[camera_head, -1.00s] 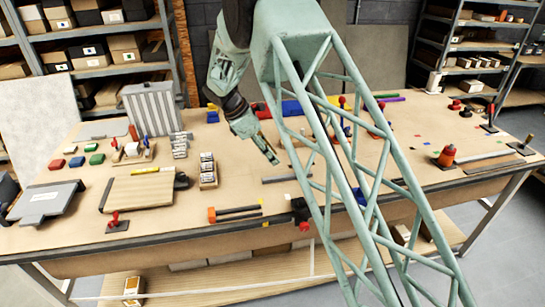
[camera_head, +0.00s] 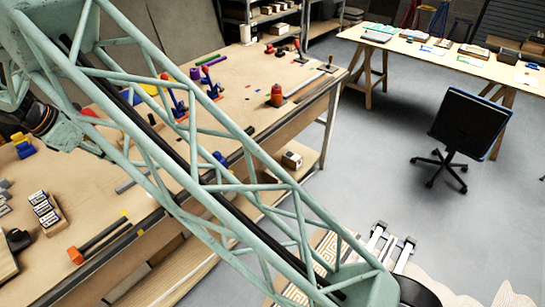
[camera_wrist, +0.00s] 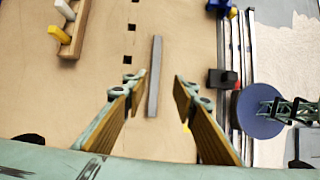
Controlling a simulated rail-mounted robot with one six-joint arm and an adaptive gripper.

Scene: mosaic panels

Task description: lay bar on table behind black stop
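A slim grey bar (camera_wrist: 155,76) lies on the brown tabletop in the wrist view, lengthwise between my fingers. Part of it seems to show behind my lattice arm in the head view (camera_head: 131,182). My gripper (camera_wrist: 159,77) is open, with a gap on each side of the bar. I cannot tell its height above the bar. A black block (camera_wrist: 214,79) with a red part sits right of the bar, by the table's edge. I cannot tell whether this is the black stop. In the head view my fingers are hidden behind my lattice arm.
A wooden holder (camera_wrist: 75,30) with yellow and white pegs stands upper left in the wrist view. A red-ended clamp (camera_head: 100,240) lies near the table's front edge. An orange-red object (camera_head: 277,96) stands toward the table's right end. An office chair (camera_head: 468,125) stands on the floor.

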